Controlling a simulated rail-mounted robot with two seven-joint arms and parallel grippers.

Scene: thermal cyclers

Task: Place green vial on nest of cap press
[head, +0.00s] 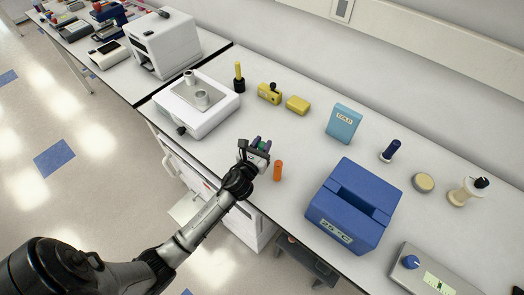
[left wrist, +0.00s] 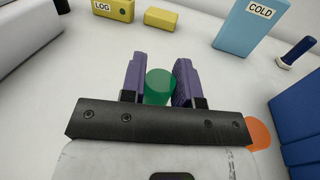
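The green vial (left wrist: 160,86) is between the two purple fingers of my left gripper (left wrist: 160,82) in the left wrist view. It fills the gap, and the fingers look closed against its sides. In the head view the green vial (head: 262,146) shows small between the fingers of the left gripper (head: 257,147), near the front edge of the bench. I cannot tell whether its base touches the bench. No cap press is clearly identifiable; a white device with a metal plate (head: 181,93) and small cylinders stands to the left. My right gripper is not in view.
An orange vial (head: 278,170) stands close to the right of the left gripper. A blue cooler box (head: 340,225), a light-blue COLD box (head: 343,123) and yellow items (head: 297,104) stand farther along. A second bench with a white machine (head: 172,45) is at upper left.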

